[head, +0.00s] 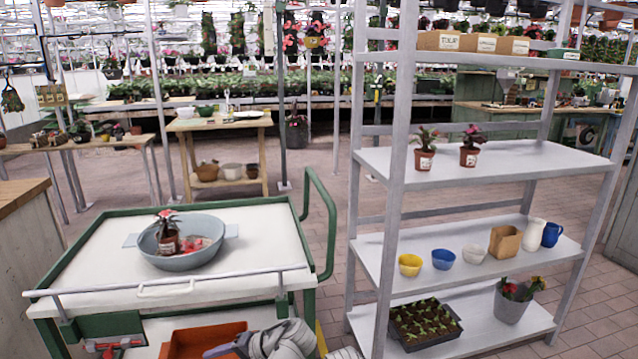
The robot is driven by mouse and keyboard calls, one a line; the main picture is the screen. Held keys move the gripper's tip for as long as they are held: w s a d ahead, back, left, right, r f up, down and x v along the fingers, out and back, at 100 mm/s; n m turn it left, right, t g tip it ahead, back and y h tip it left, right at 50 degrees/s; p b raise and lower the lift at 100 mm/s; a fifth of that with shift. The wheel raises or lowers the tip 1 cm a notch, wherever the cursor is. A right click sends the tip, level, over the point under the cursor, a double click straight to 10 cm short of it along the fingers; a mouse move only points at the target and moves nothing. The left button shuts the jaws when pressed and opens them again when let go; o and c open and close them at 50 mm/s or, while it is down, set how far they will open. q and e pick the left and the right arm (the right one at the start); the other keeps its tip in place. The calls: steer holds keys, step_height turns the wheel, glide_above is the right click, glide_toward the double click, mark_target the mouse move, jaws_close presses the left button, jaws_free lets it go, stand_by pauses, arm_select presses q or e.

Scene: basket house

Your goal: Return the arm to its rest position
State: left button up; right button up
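Grey and white parts of my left arm (285,340) show at the bottom edge, in front of the green cart and its orange tray. A dark grey piece at its left end may be part of the gripper, but I cannot make out the fingers or anything held. A small pale part of my own body, perhaps my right arm (345,354), shows at the bottom edge. My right gripper is out of view.
The green cart (95,245) holds a grey-blue basin (180,262) with a potted plant (167,235). An orange tray (200,343) sits on its lower level. A grey shelf rack (455,262) with pots and plants stands at right. Brick floor shows between them.

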arm_select(q)
steer(key=s+d+f+m+g+h, duration=0.1)
steer(key=s+d+f+h, duration=0.4)
steer(key=d, duration=0.3)
steer(key=s+d+f+m+g+h, duration=0.1)
steer(key=s+d+f+h, duration=0.35)
steer(key=d, duration=0.35)
step_height(320, 180, up, 31)
steer(key=s+d+p, duration=0.1)
steer(key=p, duration=3)
